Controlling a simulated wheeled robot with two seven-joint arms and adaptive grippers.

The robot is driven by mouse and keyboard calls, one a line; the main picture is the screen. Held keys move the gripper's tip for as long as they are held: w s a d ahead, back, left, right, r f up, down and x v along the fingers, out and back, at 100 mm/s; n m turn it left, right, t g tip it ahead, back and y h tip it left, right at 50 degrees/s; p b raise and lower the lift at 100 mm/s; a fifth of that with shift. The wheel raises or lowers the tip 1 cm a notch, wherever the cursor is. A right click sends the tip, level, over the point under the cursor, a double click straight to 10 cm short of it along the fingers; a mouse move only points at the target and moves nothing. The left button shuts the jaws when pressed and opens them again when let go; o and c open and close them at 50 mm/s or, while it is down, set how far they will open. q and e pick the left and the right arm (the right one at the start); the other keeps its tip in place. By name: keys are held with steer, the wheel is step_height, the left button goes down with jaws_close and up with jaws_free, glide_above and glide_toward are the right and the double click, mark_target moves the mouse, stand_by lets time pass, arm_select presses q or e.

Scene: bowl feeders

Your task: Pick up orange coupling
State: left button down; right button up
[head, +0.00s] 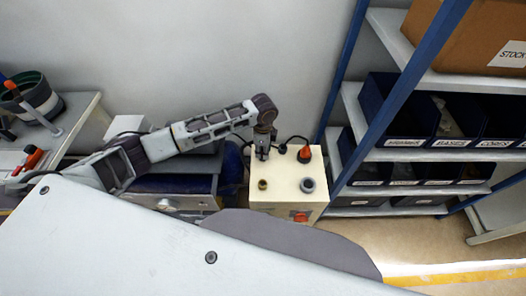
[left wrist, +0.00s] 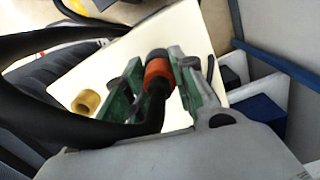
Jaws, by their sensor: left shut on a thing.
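My left gripper (head: 262,154) hangs over the back left part of a cream box (head: 284,198). In the left wrist view its two green-grey fingers (left wrist: 160,76) are shut on an orange coupling (left wrist: 158,71). The coupling has a dark grey end, and a thick black cable (left wrist: 152,108) runs from it toward the camera. In the head view an orange-red piece (head: 304,154) shows at the box's back right; I cannot tell whether it is the same coupling. The gripper hides what is between its fingers there. My right gripper is not in view.
A brass fitting (head: 262,184), a grey round port (head: 307,186) and a red knob (head: 300,217) are on the box. A blue-framed shelf (head: 371,100) with dark bins stands at the right.

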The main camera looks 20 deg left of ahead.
arm_select(q)
steer(key=shift+r, duration=0.1)
step_height(320, 180, up, 10)
steer(key=shift+f+b, duration=0.1)
steer(key=shift+b, duration=0.2)
stand_by(0.5)
steer(key=shift+s+r+p, duration=0.15)
steer(key=shift+r+p, duration=0.2)
steer(key=shift+p, duration=0.2)
stand_by(0.4)
steer(key=shift+a, duration=0.1)
